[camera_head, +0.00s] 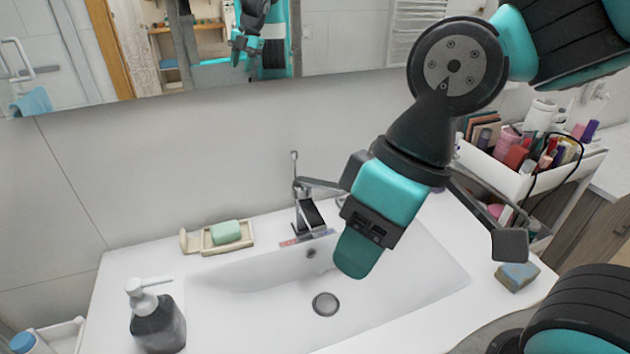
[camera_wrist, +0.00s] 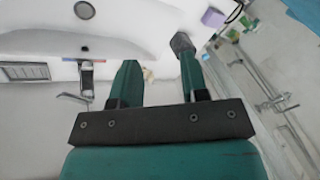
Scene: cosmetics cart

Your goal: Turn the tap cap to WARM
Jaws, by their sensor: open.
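The tap (camera_head: 309,216) stands upright at the back edge of the white sink; its flat lever cap (camera_head: 320,186) points right, toward my arm. A small strip (camera_head: 304,239) with red and blue ends lies at its foot; its lettering is too small to read. In the wrist view the tap (camera_wrist: 86,76) is left of my fingers, with the lever (camera_wrist: 73,98) pointing left. My gripper (camera_head: 355,262) hangs over the basin, right of the tap and apart from it. In the wrist view my gripper (camera_wrist: 160,64) has its fingers spread, with nothing held between them.
A green soap bar (camera_head: 226,232) in a dish is left of the tap. A pump bottle (camera_head: 157,319) stands at the front left. A blue sponge (camera_head: 517,275) lies on the right rim. A cosmetics cart (camera_head: 535,180) is at the right. The basin around the drain (camera_head: 325,305) is empty.

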